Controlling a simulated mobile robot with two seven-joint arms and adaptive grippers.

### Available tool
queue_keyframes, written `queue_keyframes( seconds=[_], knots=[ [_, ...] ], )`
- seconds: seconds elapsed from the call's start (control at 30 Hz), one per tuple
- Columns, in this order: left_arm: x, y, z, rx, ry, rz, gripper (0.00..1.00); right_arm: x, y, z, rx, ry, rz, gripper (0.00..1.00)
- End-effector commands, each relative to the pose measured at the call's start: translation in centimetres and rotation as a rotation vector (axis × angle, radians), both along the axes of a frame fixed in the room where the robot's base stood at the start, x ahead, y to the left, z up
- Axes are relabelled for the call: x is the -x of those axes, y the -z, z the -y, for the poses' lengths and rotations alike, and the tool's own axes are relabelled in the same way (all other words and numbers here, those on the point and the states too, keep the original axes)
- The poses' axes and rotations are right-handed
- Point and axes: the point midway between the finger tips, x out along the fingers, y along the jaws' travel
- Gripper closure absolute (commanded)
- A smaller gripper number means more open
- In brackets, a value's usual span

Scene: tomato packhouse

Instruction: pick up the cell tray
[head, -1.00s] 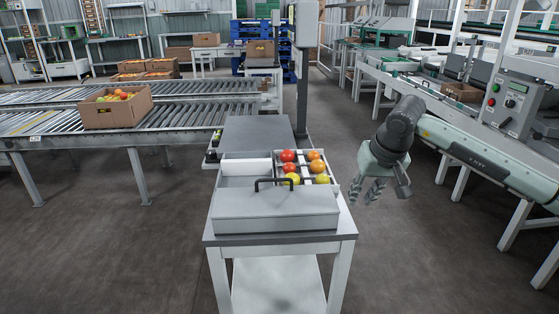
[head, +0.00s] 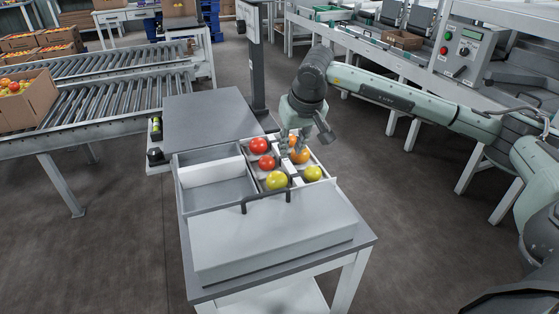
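The cell tray (head: 284,168) is pale with dividers and holds several red, orange and yellow tomatoes. It sits in the right part of a grey box-like unit on a small table, beside an empty grey compartment. My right gripper (head: 294,148) points down over the back right part of the tray, with its fingers among the tomatoes near the middle divider. The fingers partly hide an orange tomato (head: 300,156). I cannot tell whether they are open or touch the tray. My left gripper is not in view.
A grey lid with a black handle (head: 266,197) is in front of the tray. A grey flat plate (head: 212,119) and a dark post (head: 258,75) stand behind. A roller conveyor (head: 115,104) is on the left. Floor is free to the table's right.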

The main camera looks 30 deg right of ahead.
Motion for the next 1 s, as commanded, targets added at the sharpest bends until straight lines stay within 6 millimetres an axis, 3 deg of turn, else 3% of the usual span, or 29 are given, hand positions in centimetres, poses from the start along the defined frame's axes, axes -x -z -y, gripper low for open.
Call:
queue_keyframes(
  seconds=[0.4, 0.67, 0.87, 1.0],
  knots=[
    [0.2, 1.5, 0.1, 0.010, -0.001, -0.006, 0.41, -2.0, 5.0, 0.3, 0.000, 0.000, -0.001, 0.78],
    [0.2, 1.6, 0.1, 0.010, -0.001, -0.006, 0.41, -2.1, 5.3, 0.4, 0.001, -0.001, 0.001, 0.78],
    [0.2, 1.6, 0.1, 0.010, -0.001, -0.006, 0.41, -2.1, 5.3, 0.4, 0.000, 0.000, 0.001, 1.00],
    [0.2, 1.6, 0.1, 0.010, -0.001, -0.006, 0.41, -2.1, 5.3, 0.4, 0.000, 0.000, 0.001, 1.00]
  ],
)
